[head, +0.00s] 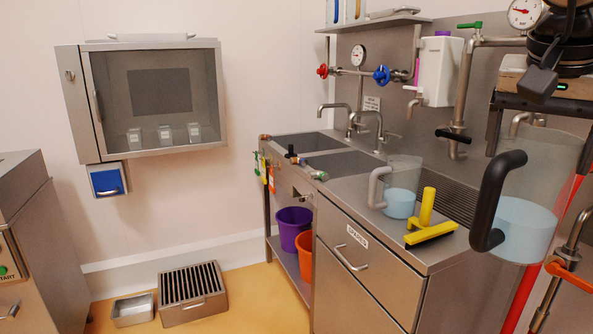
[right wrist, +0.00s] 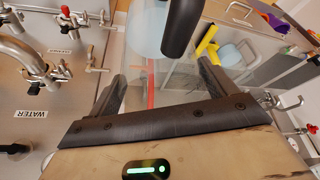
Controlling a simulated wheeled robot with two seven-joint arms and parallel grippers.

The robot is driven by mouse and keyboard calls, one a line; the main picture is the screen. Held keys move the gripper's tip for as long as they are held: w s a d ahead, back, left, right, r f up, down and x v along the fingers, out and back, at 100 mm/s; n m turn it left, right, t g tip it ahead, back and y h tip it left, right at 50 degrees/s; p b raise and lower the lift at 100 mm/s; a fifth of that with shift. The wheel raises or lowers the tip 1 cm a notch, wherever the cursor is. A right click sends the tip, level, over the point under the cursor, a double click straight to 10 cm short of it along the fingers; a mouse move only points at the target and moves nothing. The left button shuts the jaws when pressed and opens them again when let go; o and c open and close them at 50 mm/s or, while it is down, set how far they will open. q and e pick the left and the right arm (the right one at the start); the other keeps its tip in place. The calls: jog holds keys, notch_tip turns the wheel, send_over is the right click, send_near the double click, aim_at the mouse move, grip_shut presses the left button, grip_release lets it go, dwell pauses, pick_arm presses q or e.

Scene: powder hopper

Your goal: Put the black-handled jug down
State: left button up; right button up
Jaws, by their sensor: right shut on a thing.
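The black-handled jug (head: 527,228) is clear, with pale blue contents in its lower part and a thick black handle (head: 492,200) facing left. It hangs upright at the right of the head view, with no surface visibly touching its base. My right gripper (head: 540,135) is above it, shut on its upper walls. In the right wrist view the fingers (right wrist: 163,68) are either side of the clear body, and the black handle (right wrist: 180,25) is beyond them. My left gripper is not in view.
On the steel counter, a grey-handled jug (head: 400,202) with blue contents stands beside a yellow squeegee (head: 431,234). The ribbed drainer (head: 450,198) lies behind them, with sinks (head: 340,162) farther left. An orange-handled valve pipe (head: 567,272) stands close to the held jug's right.

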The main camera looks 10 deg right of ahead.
jog(key=s+d+f+m, duration=0.1)
jog(key=s+d+f, duration=0.1)
jog(key=d+f, duration=0.5)
jog(key=s+d+f, duration=0.2)
jog(key=d+f, duration=0.2)
jog(key=f, duration=0.7)
jog(key=shift+s+d, duration=0.15)
jog(key=shift+d, duration=0.15)
jog(key=w+a+f+n+y, duration=0.1)
jog(key=a+f+n, duration=0.2)
jog(key=a, duration=0.6)
jog(key=w+a+f+n+t+y, duration=0.1)
jog(key=a+f+n, duration=0.3)
jog(key=a, duration=0.5)
jog(key=w+a+f+n+y, duration=0.1)
jog(key=a+f+n, duration=0.2)
jog(key=a, duration=0.6)
notch_tip(320, 180, down, 2)
jog(key=shift+a+f, duration=0.15)
jog(key=shift+a, duration=0.15)
jog(key=shift+w+t, duration=0.15)
jog(key=shift+t, duration=0.15)
